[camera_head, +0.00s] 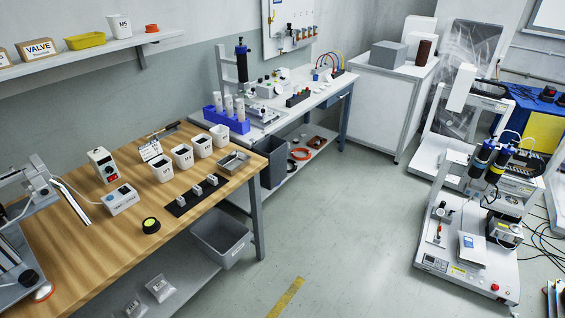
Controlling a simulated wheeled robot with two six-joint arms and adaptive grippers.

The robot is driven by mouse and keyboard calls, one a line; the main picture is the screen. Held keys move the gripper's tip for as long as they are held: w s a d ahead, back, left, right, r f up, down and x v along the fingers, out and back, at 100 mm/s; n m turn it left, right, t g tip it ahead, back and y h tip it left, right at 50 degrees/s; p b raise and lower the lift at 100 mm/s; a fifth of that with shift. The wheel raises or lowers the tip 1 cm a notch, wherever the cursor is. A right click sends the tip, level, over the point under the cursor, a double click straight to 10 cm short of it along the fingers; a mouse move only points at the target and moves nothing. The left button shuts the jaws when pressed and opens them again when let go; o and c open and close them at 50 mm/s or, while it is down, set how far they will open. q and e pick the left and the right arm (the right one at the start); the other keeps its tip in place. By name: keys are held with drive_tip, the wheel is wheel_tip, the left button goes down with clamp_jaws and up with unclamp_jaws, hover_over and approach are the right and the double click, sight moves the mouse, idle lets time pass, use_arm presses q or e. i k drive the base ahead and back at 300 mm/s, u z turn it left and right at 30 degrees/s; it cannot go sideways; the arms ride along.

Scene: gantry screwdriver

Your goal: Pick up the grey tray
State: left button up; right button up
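A small grey metal tray (233,162) sits on the wooden workbench (100,240), near its far right corner. It is shallow and looks empty. It lies to the right of a row of white cups (182,156) and behind a black strip with small grey blocks (196,192). Neither of my grippers shows in this view.
A larger grey bin (221,240) stands on the shelf under the bench. A white control box (120,199) and a round black-and-yellow item (151,225) are on the bench. Open floor (350,230) lies between the bench and the gantry machine (470,230).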

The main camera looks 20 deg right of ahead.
sight(235, 161)
drive_tip(key=z, duration=1.25)
drive_tip(key=i, duration=4.5)
drive_tip(key=u, duration=3.65)
